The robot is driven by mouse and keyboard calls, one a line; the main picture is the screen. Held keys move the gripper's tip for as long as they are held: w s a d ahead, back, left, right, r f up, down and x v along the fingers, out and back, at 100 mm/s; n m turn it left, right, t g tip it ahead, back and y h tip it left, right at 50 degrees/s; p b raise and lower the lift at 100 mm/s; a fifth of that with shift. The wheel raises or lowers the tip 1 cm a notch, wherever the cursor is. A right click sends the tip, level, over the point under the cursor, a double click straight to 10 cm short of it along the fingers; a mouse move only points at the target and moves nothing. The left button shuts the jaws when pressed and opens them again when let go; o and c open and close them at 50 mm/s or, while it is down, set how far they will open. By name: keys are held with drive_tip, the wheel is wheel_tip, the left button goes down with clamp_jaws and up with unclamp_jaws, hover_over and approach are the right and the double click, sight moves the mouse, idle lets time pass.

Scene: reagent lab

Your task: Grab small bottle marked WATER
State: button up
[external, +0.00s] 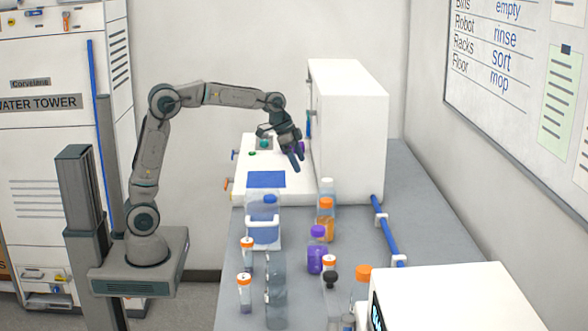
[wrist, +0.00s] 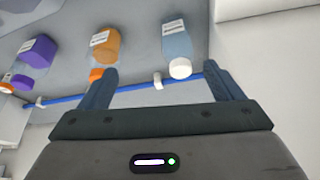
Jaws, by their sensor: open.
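A pale blue bottle with a white cap shows in the wrist view (wrist: 177,42), between and beyond my fingers; its label is too small to read. It appears to be the pale bottle (external: 328,188) at the back of the bench row in the external view. An orange bottle (wrist: 104,45) and a purple bottle (wrist: 38,51) are to its left in the wrist view. In the external view the orange bottle (external: 326,228) and purple bottle (external: 315,262) stand nearer the camera. No label reading WATER is legible. My gripper (external: 294,161) is open and empty, above the bench beside the white cabinet.
The tall white cabinet (external: 348,130) stands right of my gripper. A blue rail (external: 388,236) runs along the bench. Orange-capped vials (external: 245,292), a clear cylinder (external: 276,290) and a blue-liquid container (external: 263,230) stand nearer the camera. Bench at right (external: 420,225) is clear.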

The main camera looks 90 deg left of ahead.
drive_tip(key=t+p, duration=0.1)
drive_tip(key=p, duration=0.1)
approach(331, 188)
drive_tip(key=f, duration=0.1)
drive_tip(key=w+a+f, duration=0.1)
drive_tip(key=f, duration=0.1)
drive_tip(key=w+f+p, duration=0.1)
drive_tip(key=shift+a+f, duration=0.15)
drive_tip(key=shift+f, duration=0.25)
drive_tip(key=shift+p+x, duration=0.9)
drive_tip(key=shift+x, duration=2.05)
drive_tip(key=shift+w+a+r, duration=0.1)
drive_tip(key=shift+a, duration=0.15)
drive_tip(key=c, duration=1.6)
drive_tip(key=shift+o, duration=0.2)
